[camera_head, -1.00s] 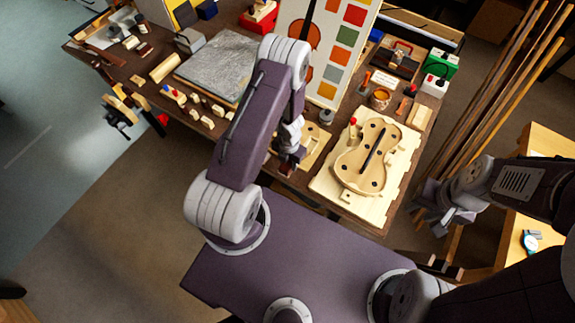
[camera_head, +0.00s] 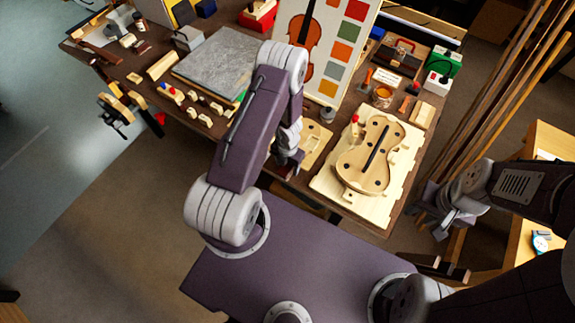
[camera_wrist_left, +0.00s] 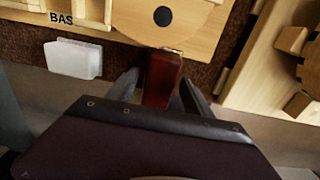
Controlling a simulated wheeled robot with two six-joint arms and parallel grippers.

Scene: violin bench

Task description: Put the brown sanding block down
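The brown sanding block (camera_wrist_left: 162,78) is a reddish-brown piece between the fingers of my left gripper (camera_wrist_left: 160,88) in the left wrist view. Its far end lies beside a round pale wooden part. A narrow dark gap seems to show at the left finger, so I cannot tell whether the fingers press on it. In the head view my left gripper (camera_head: 290,163) hangs at the bench's front edge, mostly hidden by its own arm. My right gripper (camera_head: 440,220) is open and empty, off the bench's right end.
A pale board with a violin body (camera_head: 370,155) lies right of my left gripper. A grey slab (camera_head: 215,66) and several small wooden pieces lie to the left. A white block (camera_wrist_left: 72,60) is near the left finger. Long wooden strips (camera_head: 500,100) stand at right.

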